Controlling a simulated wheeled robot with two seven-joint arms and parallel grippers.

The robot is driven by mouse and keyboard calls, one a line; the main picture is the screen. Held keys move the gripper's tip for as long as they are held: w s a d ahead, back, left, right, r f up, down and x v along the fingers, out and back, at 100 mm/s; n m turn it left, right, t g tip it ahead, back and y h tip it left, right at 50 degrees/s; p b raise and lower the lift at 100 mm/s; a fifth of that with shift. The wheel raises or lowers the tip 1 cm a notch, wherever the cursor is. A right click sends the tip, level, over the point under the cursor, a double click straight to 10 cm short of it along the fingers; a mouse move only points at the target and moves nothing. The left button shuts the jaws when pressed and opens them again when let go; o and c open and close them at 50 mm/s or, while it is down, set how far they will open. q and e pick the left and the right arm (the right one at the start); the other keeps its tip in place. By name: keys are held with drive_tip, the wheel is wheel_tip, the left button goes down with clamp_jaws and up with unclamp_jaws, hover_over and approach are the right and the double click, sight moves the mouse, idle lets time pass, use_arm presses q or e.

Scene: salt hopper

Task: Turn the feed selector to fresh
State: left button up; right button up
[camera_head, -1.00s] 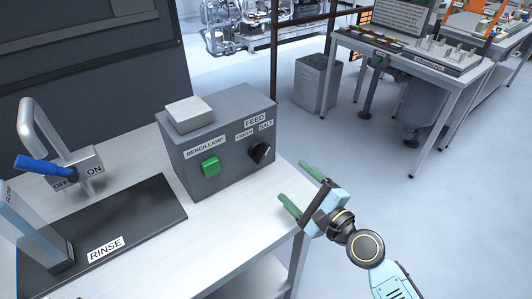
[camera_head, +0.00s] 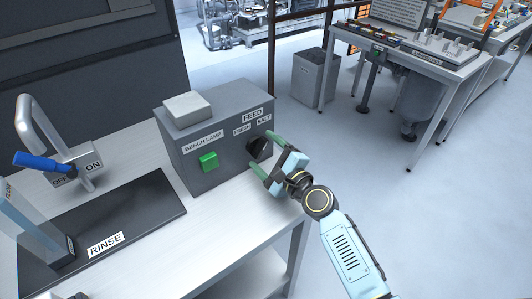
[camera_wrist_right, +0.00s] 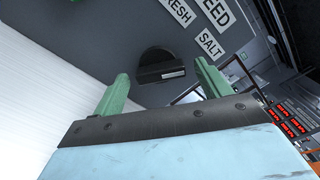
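The black feed selector knob (camera_head: 258,148) is on the front of a grey box (camera_head: 215,165), below the FEED, FRESH and SALT labels. In the right wrist view the knob (camera_wrist_right: 160,66) shows a raised bar with a pale mark at its right end, on the SALT side. My right gripper (camera_head: 264,152) is open at the knob. In the wrist view its green fingertips (camera_wrist_right: 161,72) lie on either side of the knob, with gaps. I cannot tell whether either touches it.
A green bench lamp button (camera_head: 208,161) is left of the knob on the same face. A pale block (camera_head: 187,108) sits on the box. A blue-handled OFF/ON lever (camera_head: 45,162) and a dark RINSE mat (camera_head: 130,215) are at left. Open floor lies to the right.

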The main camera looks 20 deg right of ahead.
drive_tip(key=c, duration=0.9)
drive_tip(key=shift+n, duration=0.3)
drive_tip(key=n, duration=0.2)
drive_tip(key=shift+n, duration=0.4)
drive_tip(key=n, duration=0.3)
drive_tip(key=shift+n, duration=0.3)
drive_tip(key=n+p, duration=0.1)
drive_tip(key=n, duration=0.2)
drive_tip(key=shift+a+r, duration=0.1)
drive_tip(key=shift+n+p, duration=0.75)
drive_tip(key=shift+n, duration=1.25)
